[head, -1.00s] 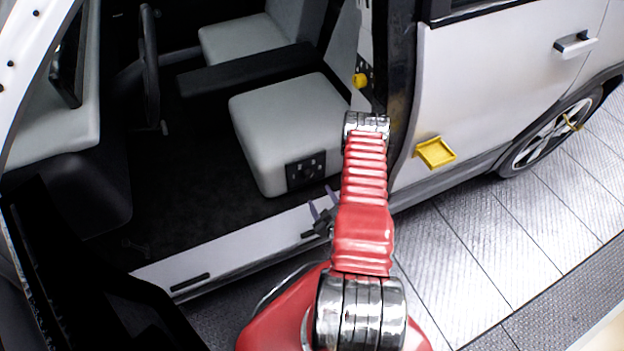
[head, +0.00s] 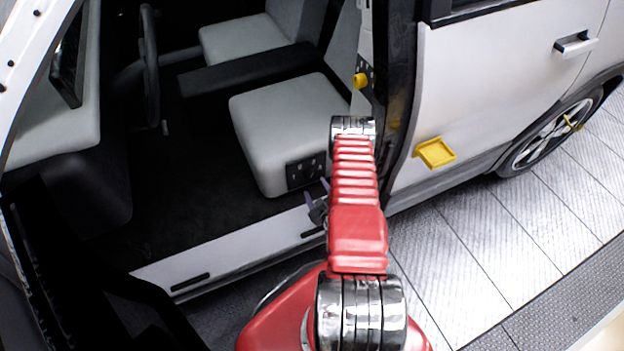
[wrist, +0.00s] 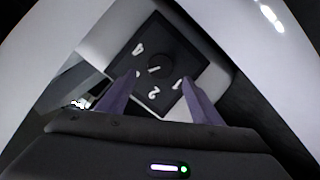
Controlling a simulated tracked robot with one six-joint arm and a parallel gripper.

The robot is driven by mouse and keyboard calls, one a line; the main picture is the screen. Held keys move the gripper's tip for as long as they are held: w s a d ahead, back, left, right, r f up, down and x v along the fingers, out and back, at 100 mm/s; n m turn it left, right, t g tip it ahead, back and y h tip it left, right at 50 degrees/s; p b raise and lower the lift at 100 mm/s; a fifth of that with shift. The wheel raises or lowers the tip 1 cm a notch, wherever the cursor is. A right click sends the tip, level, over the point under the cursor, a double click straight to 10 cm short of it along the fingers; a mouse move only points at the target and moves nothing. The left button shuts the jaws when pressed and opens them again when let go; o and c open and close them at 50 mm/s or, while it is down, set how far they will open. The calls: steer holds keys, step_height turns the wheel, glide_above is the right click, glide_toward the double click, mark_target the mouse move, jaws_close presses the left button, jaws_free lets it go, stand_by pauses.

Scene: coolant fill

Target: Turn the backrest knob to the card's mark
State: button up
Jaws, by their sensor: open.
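The backrest knob (wrist: 162,68) is a round dark knob on a black panel with white digits (wrist: 140,92) in the wrist view. Its white pointer line slants to the lower left. The digits 4, 2 and 1 are readable; another is partly covered by the left finger. In the head view the panel (head: 305,172) is on the side of the near seat cushion, too small to read. My gripper (wrist: 160,80) is open, its purple fingers below the knob and apart from each other. In the head view the fingers (head: 316,188) are just below the panel. I cannot make out a card.
The white door sill (head: 235,245) runs below the seat. A yellow tray (head: 435,152) sticks out from the car's side. The cabin floor (head: 200,195) left of the seat is clear.

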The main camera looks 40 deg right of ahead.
mark_target(310, 177)
steer(key=x, duration=0.7)
steer(key=shift+w, duration=0.15)
steer(key=shift+c, duration=0.7)
steer(key=c, duration=0.9)
steer(key=shift+d, duration=0.35)
steer(key=shift+a, duration=0.25)
